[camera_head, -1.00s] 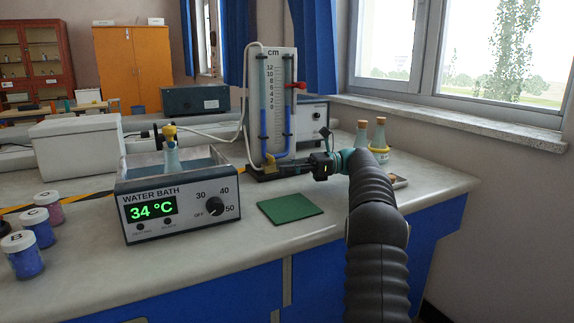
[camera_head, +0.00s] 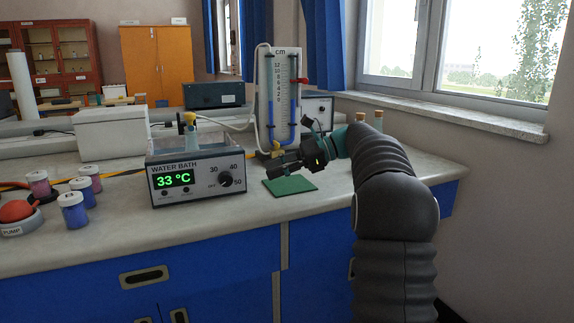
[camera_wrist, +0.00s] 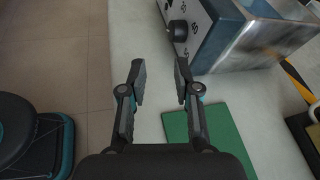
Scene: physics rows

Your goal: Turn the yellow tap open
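A small yellow tap-like fitting (camera_head: 188,118) with a dark knob on its left tops the flask in the water bath (camera_head: 222,183). Another small yellow part (camera_head: 276,149) shows low on the manometer board (camera_head: 264,100), close behind my gripper; I cannot tell its shape. My gripper (camera_head: 274,168) points left above the green mat (camera_head: 291,185), to the right of the water bath and apart from the flask's fitting. In the wrist view, my gripper (camera_wrist: 160,80) is open and empty between its fingers. The wrist view shows no yellow tap.
A red tap (camera_head: 301,81) sticks out right of the manometer. A white tube links flask and manometer. Coloured jars (camera_head: 73,210) and a red pump bulb (camera_head: 15,210) stand at left. Corked bottles (camera_head: 377,119) stand behind my arm.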

